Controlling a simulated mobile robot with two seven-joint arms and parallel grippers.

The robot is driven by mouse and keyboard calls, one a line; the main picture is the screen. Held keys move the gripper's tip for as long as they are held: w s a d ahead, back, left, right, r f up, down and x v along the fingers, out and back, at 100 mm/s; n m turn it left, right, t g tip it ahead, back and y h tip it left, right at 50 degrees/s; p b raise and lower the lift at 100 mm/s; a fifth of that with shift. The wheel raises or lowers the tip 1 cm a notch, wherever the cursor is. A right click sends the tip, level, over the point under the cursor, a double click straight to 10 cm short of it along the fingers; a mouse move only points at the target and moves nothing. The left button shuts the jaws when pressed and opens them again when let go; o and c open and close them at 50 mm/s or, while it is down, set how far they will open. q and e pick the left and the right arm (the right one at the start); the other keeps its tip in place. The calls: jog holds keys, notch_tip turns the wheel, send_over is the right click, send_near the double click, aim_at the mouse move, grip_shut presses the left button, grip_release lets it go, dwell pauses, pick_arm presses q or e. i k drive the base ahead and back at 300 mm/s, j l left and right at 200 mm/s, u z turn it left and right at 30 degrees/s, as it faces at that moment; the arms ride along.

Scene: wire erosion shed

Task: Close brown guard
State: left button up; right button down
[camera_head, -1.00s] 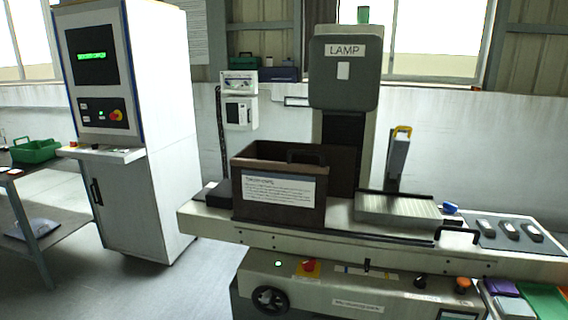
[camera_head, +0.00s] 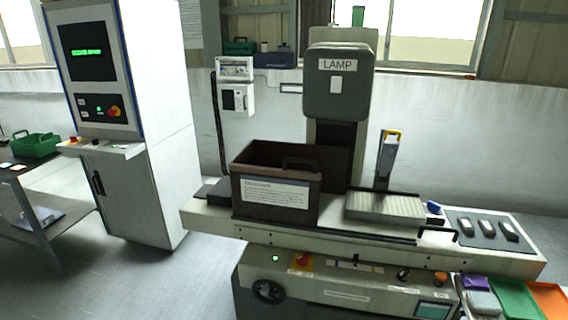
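The brown guard (camera_head: 276,216) stands on the left part of the machine's table, below the lamp head. It is a dark brown box-like guard with a white printed label (camera_head: 275,193) on its front and a dark handle (camera_head: 301,164) near its top right. Its top looks open, and its inside is mostly hidden by the front wall. Neither of my grippers is in the head view.
The machine's pale table (camera_head: 345,239) holds a ribbed plate (camera_head: 385,206) right of the guard and a dark mat (camera_head: 487,233) with small grey parts. A black handle (camera_head: 438,232) juts from the table's front. A tall control cabinet (camera_head: 160,150) stands left. Floor (camera_head: 150,285) in front is clear.

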aim_at(284, 195)
jog(key=i+j, duration=0.2)
jog(key=j, duration=0.15)
jog(key=i+j+z, duration=0.2)
jog(key=i+j, duration=0.15)
jog(key=j, duration=0.3)
jog(key=i+j, duration=0.15)
jog(key=j, duration=0.2)
jog(key=i+j+z, duration=0.1)
jog(key=j, duration=0.3)
jog(key=i+j, duration=0.25)
jog(key=j+z, duration=0.05)
jog(key=j, duration=0.05)
